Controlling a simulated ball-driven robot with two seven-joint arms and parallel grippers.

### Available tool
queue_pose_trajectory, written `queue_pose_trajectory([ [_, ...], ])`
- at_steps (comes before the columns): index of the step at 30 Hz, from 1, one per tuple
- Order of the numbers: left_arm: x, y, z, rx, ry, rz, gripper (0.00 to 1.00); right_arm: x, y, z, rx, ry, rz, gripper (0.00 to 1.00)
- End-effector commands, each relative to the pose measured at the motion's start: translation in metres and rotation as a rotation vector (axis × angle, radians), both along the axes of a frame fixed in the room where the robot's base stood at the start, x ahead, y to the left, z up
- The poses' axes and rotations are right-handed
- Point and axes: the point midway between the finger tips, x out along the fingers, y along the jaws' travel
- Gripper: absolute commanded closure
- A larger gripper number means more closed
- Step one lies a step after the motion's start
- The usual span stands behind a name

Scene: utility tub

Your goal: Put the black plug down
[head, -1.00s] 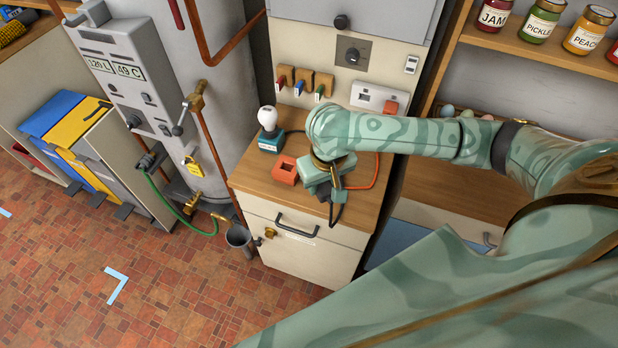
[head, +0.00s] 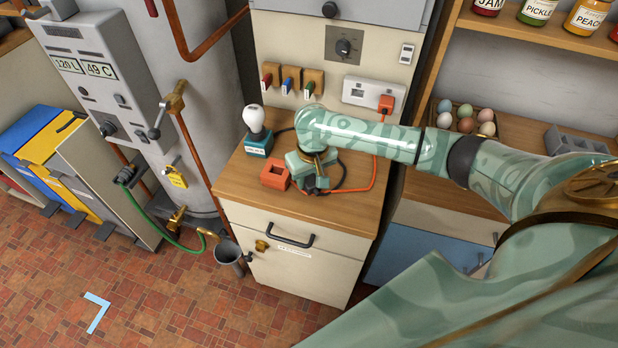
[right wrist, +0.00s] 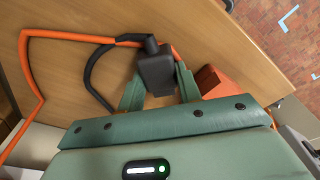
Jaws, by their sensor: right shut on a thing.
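The black plug (right wrist: 156,72) is between the fingers of my right gripper (right wrist: 160,88) in the right wrist view, with its black cord (right wrist: 92,75) curving away on the wooden top. In the head view my right gripper (head: 316,188) is low over the front part of the cabinet's wooden top (head: 345,215), and the plug (head: 309,183) is partly hidden by it. I cannot tell whether the plug touches the top. The orange socket block (head: 275,175) stands just left of the gripper; it also shows in the right wrist view (right wrist: 222,84). My left gripper is not in view.
A lamp with a white bulb (head: 254,120) on a teal base stands at the back left of the top. An orange cable (head: 374,172) runs from the white wall socket (head: 368,93) and lies near the gripper. The front right of the top is clear.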

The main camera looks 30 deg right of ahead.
Motion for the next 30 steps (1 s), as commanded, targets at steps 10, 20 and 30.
queue_pose_trajectory([
  [10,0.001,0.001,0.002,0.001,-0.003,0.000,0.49,0.000,0.000,-0.002,-0.001,0.001,0.000,0.44],
  [20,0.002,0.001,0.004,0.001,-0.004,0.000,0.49,0.000,0.000,0.007,0.000,-0.002,0.000,0.44],
  [30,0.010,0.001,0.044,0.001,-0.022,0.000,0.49,-0.009,0.001,0.086,0.000,-0.004,0.000,0.44],
])
